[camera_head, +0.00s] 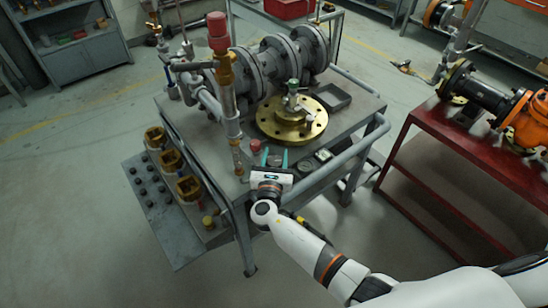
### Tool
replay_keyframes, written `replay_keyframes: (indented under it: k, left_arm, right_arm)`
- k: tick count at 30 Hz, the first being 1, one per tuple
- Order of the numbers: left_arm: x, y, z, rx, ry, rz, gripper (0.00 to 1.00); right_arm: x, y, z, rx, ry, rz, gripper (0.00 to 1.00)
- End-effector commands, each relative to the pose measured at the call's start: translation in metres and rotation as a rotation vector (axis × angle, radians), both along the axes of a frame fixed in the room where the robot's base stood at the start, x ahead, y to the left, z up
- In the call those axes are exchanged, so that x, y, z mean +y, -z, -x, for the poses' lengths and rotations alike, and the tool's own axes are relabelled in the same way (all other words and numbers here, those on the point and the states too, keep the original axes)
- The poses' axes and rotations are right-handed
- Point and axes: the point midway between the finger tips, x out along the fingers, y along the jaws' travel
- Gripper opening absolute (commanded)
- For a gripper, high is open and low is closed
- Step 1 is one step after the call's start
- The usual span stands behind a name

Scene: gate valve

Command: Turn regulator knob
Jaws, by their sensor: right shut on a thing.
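My right gripper (275,156) reaches in from the lower right to the front edge of the grey workbench. Its two teal fingertips stand a little apart, on either side of a small dark part, which I take to be the regulator knob; it is mostly hidden by the fingers and too small to make out. A small red knob (255,145) sits just left of the fingertips. Behind the gripper on the bench (346,117) is a round brass flange (291,119) with a small valve on top. My left gripper is not in view.
Right of the gripper lie small round gauges (323,155) and a grey rail (335,168). A red-topped vertical pipe (218,45) rises on the left, before big grey flanges (279,58). A red table (470,150) stands right, with open floor between.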

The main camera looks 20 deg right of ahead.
Motion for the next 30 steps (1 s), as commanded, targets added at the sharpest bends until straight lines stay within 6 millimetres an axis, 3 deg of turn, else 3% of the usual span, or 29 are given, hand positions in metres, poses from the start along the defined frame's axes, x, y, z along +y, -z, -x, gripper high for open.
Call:
replay_keyframes:
  k: [10,26,27,30]
  left_arm:
    - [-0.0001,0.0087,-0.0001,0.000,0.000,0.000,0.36]
    - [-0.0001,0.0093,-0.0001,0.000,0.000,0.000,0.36]
    - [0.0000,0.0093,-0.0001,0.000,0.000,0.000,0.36]
    - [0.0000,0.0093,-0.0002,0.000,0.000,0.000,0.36]
  right_arm:
    - [-0.0020,-0.0005,0.0005,-0.003,0.137,0.002,0.20]
    - [-0.0027,-0.0018,0.0005,-0.004,0.159,0.002,0.20]
    - [-0.0027,-0.0018,0.0005,-0.004,0.159,0.002,0.46]
    - [-0.0027,-0.0016,0.0005,-0.004,0.159,0.002,0.63]
